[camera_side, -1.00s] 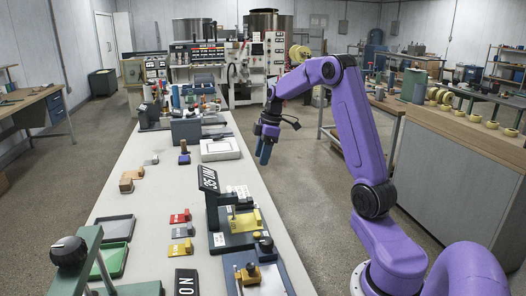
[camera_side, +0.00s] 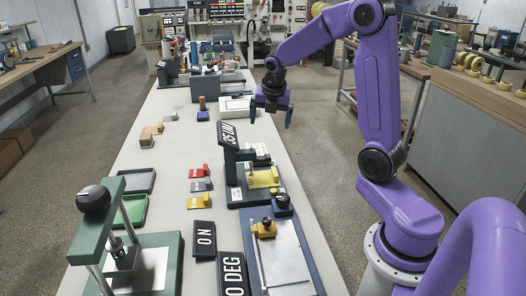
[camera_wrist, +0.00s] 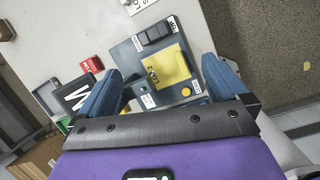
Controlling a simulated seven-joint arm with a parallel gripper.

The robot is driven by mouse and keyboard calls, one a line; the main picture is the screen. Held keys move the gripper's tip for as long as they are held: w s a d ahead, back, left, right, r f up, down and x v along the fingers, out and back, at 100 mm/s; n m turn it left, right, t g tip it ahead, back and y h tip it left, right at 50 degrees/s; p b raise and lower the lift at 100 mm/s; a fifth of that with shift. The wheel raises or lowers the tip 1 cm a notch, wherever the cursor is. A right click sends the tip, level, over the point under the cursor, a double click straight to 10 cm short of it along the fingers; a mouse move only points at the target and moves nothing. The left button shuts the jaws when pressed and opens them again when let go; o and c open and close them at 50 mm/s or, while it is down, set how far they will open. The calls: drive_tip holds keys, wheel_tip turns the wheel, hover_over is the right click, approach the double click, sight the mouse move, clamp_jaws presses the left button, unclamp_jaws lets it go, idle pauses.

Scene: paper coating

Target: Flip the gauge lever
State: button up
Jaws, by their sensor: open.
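The gauge (camera_side: 233,190) is a dark block on the bench with a tilted black display reading 35 UM (camera_side: 228,134) and a yellow plate (camera_side: 263,178). In the wrist view the gauge base (camera_wrist: 130,58) lies below my gripper, with its yellow plate (camera_wrist: 166,68), a dark ridged block (camera_wrist: 154,33) and a yellow round knob (camera_wrist: 186,91). I cannot tell for sure which part is the lever. My gripper (camera_side: 270,121) is open and empty above the bench's right edge, behind and above the gauge, apart from it. Its blue fingers (camera_wrist: 160,85) flank the gauge in the wrist view.
Red, grey and yellow small blocks (camera_side: 200,186) lie left of the gauge. A blue-grey fixture with a white sheet (camera_side: 281,254) and a green press (camera_side: 122,255) stand in front. Black signs (camera_side: 205,240) lie between them. Bench space left of the gauge (camera_side: 170,175) is mostly clear.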

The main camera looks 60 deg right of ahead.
drive_tip(key=a+n, duration=0.2)
drive_tip(key=n, duration=0.1)
approach(261, 156)
drive_tip(key=shift+t, duration=0.4)
drive_tip(key=x, duration=0.8)
drive_tip(key=shift+s+f, duration=0.15)
drive_tip(key=shift+s, duration=0.25)
